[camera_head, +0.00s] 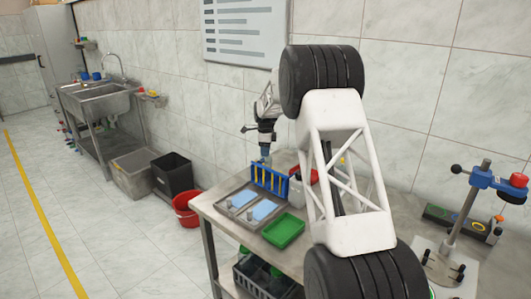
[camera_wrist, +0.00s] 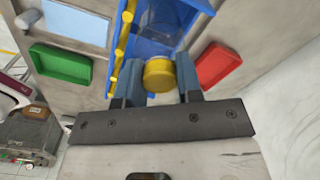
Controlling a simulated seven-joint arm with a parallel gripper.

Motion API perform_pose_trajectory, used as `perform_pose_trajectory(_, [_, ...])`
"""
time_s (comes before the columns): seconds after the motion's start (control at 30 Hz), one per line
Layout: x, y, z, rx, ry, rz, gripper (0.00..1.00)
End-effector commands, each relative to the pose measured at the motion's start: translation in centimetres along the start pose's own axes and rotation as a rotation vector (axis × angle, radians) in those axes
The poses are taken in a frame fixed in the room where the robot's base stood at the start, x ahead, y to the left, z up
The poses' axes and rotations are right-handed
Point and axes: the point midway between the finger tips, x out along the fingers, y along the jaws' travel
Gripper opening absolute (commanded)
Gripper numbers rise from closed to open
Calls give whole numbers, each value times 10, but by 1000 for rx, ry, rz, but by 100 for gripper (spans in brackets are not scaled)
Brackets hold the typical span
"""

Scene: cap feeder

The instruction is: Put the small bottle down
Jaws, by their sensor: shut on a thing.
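My gripper (camera_wrist: 160,74) is shut on the small bottle (camera_wrist: 160,35), with one finger on each side of its yellow cap (camera_wrist: 159,76). The bottle's clear body points away from the wrist camera, over or within the blue rack; whether it touches the rack I cannot tell. The blue rack (camera_wrist: 197,14) has a row of yellow parts along its left side. In the head view, my gripper (camera_head: 265,152) is just above the blue rack (camera_head: 268,181) on the table. The bottle is too small to make out there.
A green tray (camera_head: 284,231) and a grey tray with light blue pads (camera_head: 222,206) lie on the table (camera_head: 208,213) near the rack. A red tray (camera_wrist: 218,65) is close on the rack's other side. A blue clamp stand (camera_head: 484,178) stands at the right.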

Motion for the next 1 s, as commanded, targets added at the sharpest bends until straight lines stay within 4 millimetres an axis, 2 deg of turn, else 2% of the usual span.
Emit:
perform_pose_trajectory(0.1, [6, 0, 0, 0, -1, -2, 0])
perform_pose_trajectory(0.53, [10, 0, 0, 0, 0, -1, 0])
perform_pose_trajectory(0.57, [11, 0, 0, 0, 0, -1, 35])
perform_pose_trajectory(0.7, [10, 0, 0, 0, 0, -1, 56])
perform_pose_trajectory(0.73, [10, 0, 0, 0, 0, -1, 59])
perform_pose_trajectory(1.0, [10, 0, 0, 0, 0, -1, 59])
